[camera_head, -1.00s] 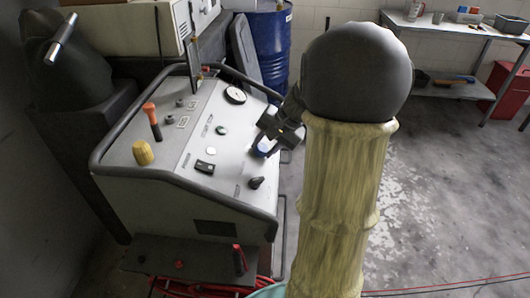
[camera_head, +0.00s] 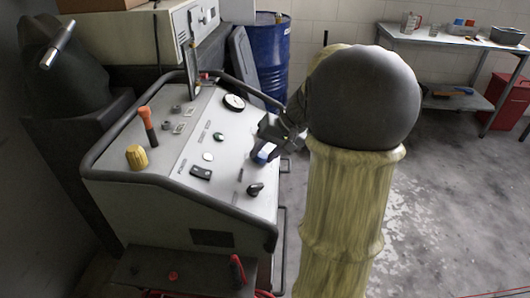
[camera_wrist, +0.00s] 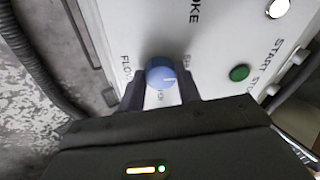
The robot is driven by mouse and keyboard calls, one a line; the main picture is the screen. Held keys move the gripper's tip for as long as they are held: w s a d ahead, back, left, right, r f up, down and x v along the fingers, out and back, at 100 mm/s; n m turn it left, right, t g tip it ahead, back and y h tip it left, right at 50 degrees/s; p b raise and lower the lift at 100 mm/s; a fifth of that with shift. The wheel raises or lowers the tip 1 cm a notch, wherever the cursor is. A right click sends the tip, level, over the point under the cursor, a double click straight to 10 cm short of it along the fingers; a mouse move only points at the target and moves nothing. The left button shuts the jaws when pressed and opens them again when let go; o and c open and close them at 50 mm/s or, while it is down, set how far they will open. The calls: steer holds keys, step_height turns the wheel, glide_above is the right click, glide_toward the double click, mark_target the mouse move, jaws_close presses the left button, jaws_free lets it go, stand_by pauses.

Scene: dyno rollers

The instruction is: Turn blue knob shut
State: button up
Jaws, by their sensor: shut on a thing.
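The blue knob (camera_head: 264,153) is on the right part of the light console panel (camera_head: 193,145). In the wrist view the round blue knob (camera_wrist: 161,74) shows a pale pointer mark on its face, pointing right. It sits between the two dark fingers of my gripper (camera_wrist: 160,92), which is shut on it. Printed letters beside the knob are partly covered by the fingers. In the head view my gripper (camera_head: 262,143) comes in from the right, and my arm hides part of the panel's right edge.
The panel also holds a yellow knob (camera_head: 137,157), an orange-topped lever (camera_head: 148,125), a gauge (camera_head: 234,102), a black knob (camera_head: 255,189) and a green button (camera_head: 218,136). A blue barrel (camera_head: 268,58) stands behind. The floor to the right is clear up to a metal table (camera_head: 445,42).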

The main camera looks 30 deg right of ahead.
steer(key=o, duration=1)
steer(key=shift+c, duration=0.2)
steer(key=p+v, duration=0.4)
steer(key=v, duration=1.3)
steer(key=shift+s+r+p, duration=0.15)
steer(key=shift+r+p, duration=0.05)
steer(key=shift+p, duration=0.1)
